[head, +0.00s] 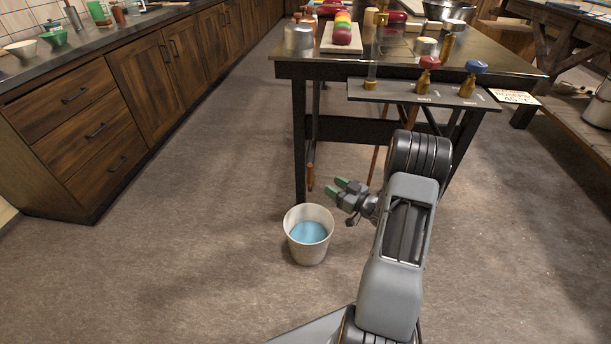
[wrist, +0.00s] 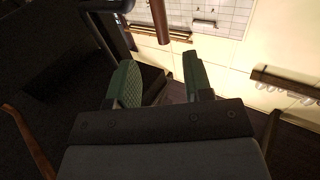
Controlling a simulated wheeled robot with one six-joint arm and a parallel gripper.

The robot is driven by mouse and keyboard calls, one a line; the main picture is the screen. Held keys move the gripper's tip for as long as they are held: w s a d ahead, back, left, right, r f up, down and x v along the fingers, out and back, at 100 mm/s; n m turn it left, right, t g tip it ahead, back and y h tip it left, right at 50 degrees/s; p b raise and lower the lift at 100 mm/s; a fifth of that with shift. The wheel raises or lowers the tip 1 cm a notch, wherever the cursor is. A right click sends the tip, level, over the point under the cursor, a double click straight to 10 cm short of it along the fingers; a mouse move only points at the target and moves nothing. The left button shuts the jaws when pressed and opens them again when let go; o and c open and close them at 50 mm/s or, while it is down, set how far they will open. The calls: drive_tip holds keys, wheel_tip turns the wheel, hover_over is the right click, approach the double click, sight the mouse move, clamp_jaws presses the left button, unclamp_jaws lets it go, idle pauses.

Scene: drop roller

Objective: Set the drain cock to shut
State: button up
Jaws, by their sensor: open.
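Two brass cocks stand on a dark shelf (head: 400,94) at the table's front edge: one with a red handle (head: 429,63), one with a blue handle (head: 476,67). Their small labels are too small to read, so I cannot tell which is the drain cock or how each is set. My gripper (head: 336,188) is low, below the shelf, just right of and above the bucket in the picture. Its green-padded fingers are apart and empty, also in the wrist view (wrist: 160,85). The wrist view shows neither handle clearly.
A white bucket (head: 309,251) with blue liquid stands on the floor. A copper-coloured pipe end (head: 310,178) hangs near the table leg; a reddish-brown pipe (wrist: 160,20) shows beyond the fingers. A sign (head: 518,97) hangs at the table's right. Floor at left is clear.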

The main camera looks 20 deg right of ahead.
sight(310, 174)
drive_tip(key=b+x, duration=0.2)
drive_tip(key=x, duration=1)
drive_tip(key=shift+w+a+b, duration=0.15)
drive_tip(key=shift+w+b, duration=0.1)
drive_tip(key=shift+b, duration=0.1)
clamp_jaws()
